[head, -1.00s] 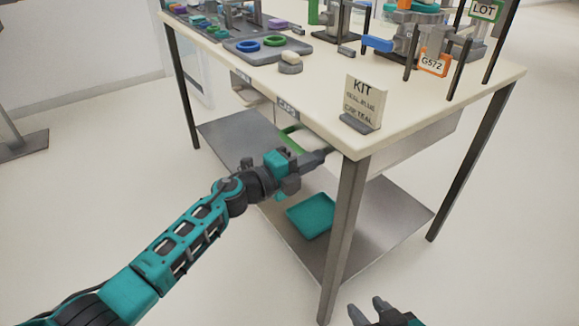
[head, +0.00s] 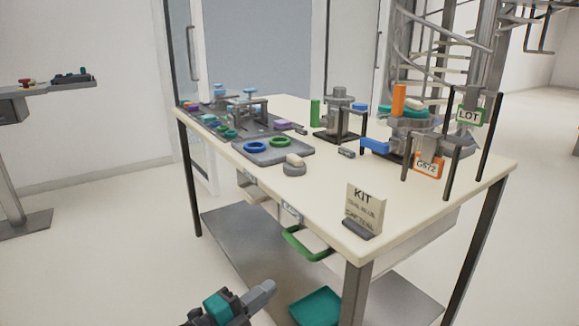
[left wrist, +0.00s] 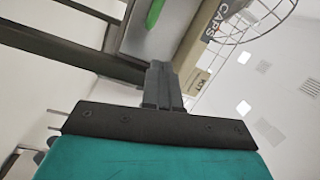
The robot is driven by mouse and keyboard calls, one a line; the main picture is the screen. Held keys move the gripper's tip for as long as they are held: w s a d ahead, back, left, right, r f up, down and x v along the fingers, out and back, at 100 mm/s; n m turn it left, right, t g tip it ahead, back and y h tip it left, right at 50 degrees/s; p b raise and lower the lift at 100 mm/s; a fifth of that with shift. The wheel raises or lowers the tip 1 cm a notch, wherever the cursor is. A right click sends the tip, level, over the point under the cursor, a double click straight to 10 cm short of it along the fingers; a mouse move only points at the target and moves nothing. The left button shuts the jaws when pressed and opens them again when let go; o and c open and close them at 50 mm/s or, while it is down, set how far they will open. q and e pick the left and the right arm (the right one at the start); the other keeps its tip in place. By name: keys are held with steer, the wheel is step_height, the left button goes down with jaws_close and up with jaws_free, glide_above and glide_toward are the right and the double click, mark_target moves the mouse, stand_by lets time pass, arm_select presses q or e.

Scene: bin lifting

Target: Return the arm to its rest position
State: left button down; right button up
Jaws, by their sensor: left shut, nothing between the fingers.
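My left gripper (head: 262,294) shows at the bottom of the head view, in front of the workbench (head: 330,215) and below its top. It is shut and empty, apart from the bench. In the left wrist view its closed fingers (left wrist: 162,88) point up toward the bench's underside, with a CAPS label (left wrist: 208,35) and a green handle (left wrist: 154,14) beyond. The green handle (head: 305,245) also shows under the bench's front edge in the head view. My right gripper is outside both views.
A KIT sign (head: 364,208) stands at the bench's near corner. A grey tray with blue and green rings (head: 272,152) and several fixtures (head: 340,118) stand on top. A teal bin (head: 316,307) sits on the lower shelf. The floor to the left is open.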

arm_select(q)
steer(key=s+a+f+n+g+y, duration=0.1)
steer(key=s+a+f+n+y, duration=0.45)
steer(key=s+n, duration=0.5)
steer(key=s+a+f+n+g+y, duration=0.1)
steer(key=s+a+f+n+y, duration=0.35)
steer(key=s+f+n, duration=0.4)
step_height(320, 180, up, 12)
steer(key=s+a+n+y+p, duration=0.1)
steer(key=a+n+p, duration=0.1)
steer(key=p, duration=1.2)
steer(key=shift+s+a+n+y, duration=0.2)
steer(key=shift+s+n+y, duration=0.05)
steer(key=shift+n+y, duration=0.05)
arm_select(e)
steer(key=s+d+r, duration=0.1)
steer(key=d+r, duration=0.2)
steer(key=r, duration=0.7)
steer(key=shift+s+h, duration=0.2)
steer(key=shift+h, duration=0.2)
arm_select(q)
steer(key=shift+a+f, duration=0.1)
steer(key=shift+f, duration=0.05)
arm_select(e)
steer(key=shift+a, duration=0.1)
